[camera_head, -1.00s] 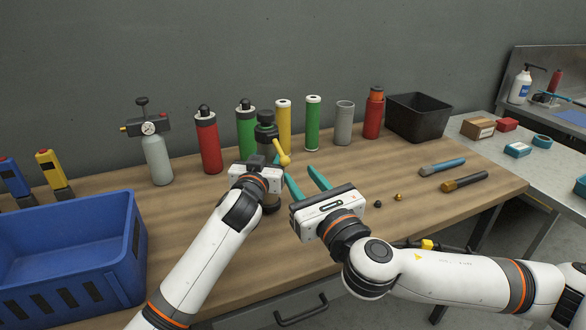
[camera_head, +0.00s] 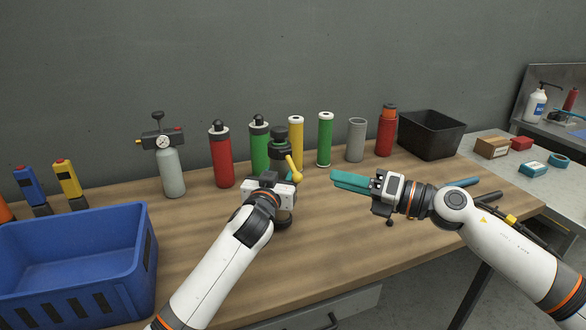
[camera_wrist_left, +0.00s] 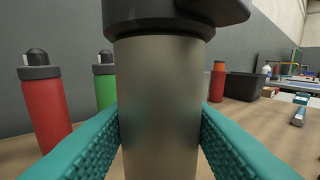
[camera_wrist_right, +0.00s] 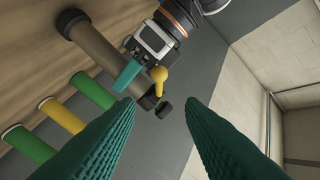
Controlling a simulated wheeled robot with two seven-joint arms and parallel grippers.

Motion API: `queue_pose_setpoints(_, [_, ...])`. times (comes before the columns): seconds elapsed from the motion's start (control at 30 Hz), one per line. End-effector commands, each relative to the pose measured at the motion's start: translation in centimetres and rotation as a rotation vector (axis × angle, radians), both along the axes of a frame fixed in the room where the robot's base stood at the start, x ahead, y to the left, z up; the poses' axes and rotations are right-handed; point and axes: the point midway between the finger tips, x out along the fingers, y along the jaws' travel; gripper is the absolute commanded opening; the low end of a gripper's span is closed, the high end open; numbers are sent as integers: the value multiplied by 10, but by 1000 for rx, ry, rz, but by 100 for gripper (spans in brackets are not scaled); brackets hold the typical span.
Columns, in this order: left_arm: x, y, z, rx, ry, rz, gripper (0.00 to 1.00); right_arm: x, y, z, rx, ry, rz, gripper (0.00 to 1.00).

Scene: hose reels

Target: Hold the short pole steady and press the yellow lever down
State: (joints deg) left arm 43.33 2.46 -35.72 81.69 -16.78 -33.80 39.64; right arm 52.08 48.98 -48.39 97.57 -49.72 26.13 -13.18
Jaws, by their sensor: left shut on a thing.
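The short pole is a grey upright post with a black head (camera_head: 279,135). My left gripper (camera_head: 268,180) is shut around it; in the left wrist view the teal fingers press both sides of the pole (camera_wrist_left: 158,100). The yellow lever (camera_head: 292,166) hangs from the head's right side, slanting down to a round knob. It also shows in the right wrist view (camera_wrist_right: 158,76), beyond the fingertips. My right gripper (camera_head: 334,181) is to the right of the lever, pointing left, apart from it. Its fingers stand apart and empty in the right wrist view (camera_wrist_right: 160,103).
Red (camera_head: 222,158), green, yellow and grey cylinders stand along the back of the table. A gauge bottle (camera_head: 171,170) stands left of them. A blue crate (camera_head: 70,230) is at the front left, a black bin (camera_head: 432,152) at the back right. Bare wood lies before the pole.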

Motion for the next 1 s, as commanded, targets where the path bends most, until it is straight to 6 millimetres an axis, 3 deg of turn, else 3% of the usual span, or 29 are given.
queue_pose_setpoints(0.17, [0, 0, 2, -1, -4, -1, 6, 6, 10, -2, 1, 21, 10, 36])
queue_pose_setpoints(0.63, [0, 0, 2, -1, -4, -1, 6, 49, 86, -1, 0, 20, 10, 36])
queue_pose_setpoints(1.0, [0, 0, 2, -1, -4, -1, 6, 59, 103, -2, -2, 19, 8, 36])
